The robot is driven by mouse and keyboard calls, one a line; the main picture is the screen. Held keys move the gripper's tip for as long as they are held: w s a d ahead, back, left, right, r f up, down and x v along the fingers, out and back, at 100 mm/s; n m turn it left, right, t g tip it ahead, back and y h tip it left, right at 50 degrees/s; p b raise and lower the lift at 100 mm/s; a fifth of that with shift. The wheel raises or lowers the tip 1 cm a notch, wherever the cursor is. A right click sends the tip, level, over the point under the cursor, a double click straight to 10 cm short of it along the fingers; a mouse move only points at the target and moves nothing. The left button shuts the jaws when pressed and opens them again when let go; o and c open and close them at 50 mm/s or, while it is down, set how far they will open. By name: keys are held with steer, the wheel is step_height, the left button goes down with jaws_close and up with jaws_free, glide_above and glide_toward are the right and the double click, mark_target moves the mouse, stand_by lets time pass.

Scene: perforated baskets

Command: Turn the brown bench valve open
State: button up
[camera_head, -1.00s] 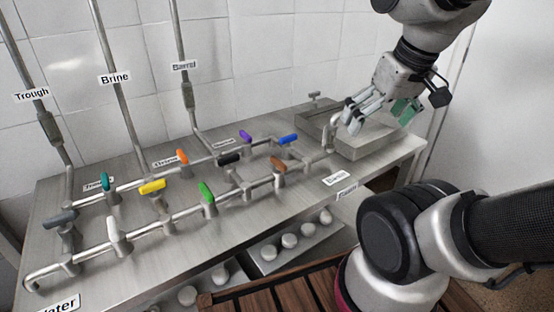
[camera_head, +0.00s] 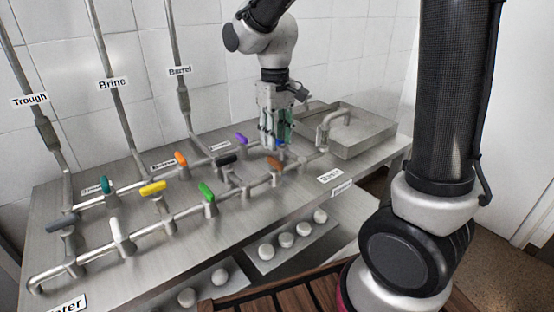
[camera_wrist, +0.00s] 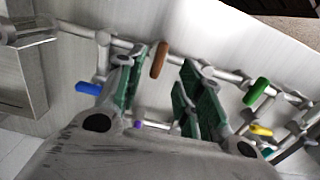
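The brown valve handle (camera_head: 274,163) sits on the front pipe of the steel bench, near its right end. It also shows in the wrist view (camera_wrist: 159,59), ahead of the gap between my fingers. My gripper (camera_head: 277,140) points down just behind and above the brown handle, near the blue handle (camera_head: 281,145), which it partly hides. My fingers (camera_wrist: 160,95) with green pads are spread apart and nothing is between them. I see no contact with the brown handle.
Close by are the purple handle (camera_head: 242,138), the black handle (camera_head: 227,159) and the green handle (camera_head: 207,192). A curved spout (camera_head: 325,125) and a sink basin (camera_head: 365,130) lie to the right. Tiled wall stands behind.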

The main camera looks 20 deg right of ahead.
mark_target(275, 160)
steer(key=shift+w+a+r, duration=0.2)
steer(key=shift+w+r, duration=0.05)
steer(key=shift+w, duration=0.1)
step_height(275, 160, down, 7)
steer(key=shift+f, duration=0.2)
steer(key=shift+d, duration=0.1)
steer(key=shift+c, duration=0.4)
jaws_close()
